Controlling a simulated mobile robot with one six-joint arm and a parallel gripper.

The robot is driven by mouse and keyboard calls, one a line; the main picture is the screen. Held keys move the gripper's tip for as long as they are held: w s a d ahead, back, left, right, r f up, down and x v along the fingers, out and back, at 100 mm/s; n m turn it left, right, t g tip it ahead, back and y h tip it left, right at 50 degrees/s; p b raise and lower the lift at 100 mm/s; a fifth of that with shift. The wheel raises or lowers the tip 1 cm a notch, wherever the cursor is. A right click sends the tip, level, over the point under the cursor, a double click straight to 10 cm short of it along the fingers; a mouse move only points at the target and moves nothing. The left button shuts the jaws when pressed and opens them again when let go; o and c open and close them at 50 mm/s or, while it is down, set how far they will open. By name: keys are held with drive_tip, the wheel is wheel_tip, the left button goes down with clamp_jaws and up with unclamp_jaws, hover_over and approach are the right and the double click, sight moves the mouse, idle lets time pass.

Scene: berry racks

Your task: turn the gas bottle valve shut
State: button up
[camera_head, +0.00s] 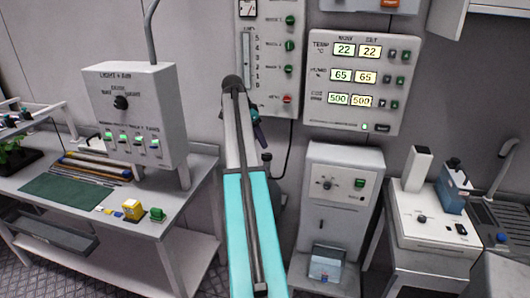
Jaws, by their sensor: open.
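My arm rises through the middle of the view, and its far end bends down at the wall. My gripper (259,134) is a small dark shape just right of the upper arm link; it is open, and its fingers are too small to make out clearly. Just below it is a small dark knob (266,157), which looks like the valve of the gas bottle. The grey gas bottle (278,193) stands below, mostly hidden behind my turquoise arm link. I cannot tell whether gripper and knob touch, or how far the valve is turned.
A control panel (268,95) with green buttons and a red one hangs behind the gripper. A dark hose runs down from it. A grey cabinet (345,155) stands right of the bottle. A bench (165,225) with a light and fan box (140,85) stands on the left.

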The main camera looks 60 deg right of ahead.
sight(266, 156)
drive_tip(key=shift+p+x, duration=0.8)
drive_tip(key=shift+x, duration=3.45)
drive_tip(key=c, duration=1)
drive_tip(key=shift+a, duration=0.2)
drive_tip(key=shift+d, duration=0.1)
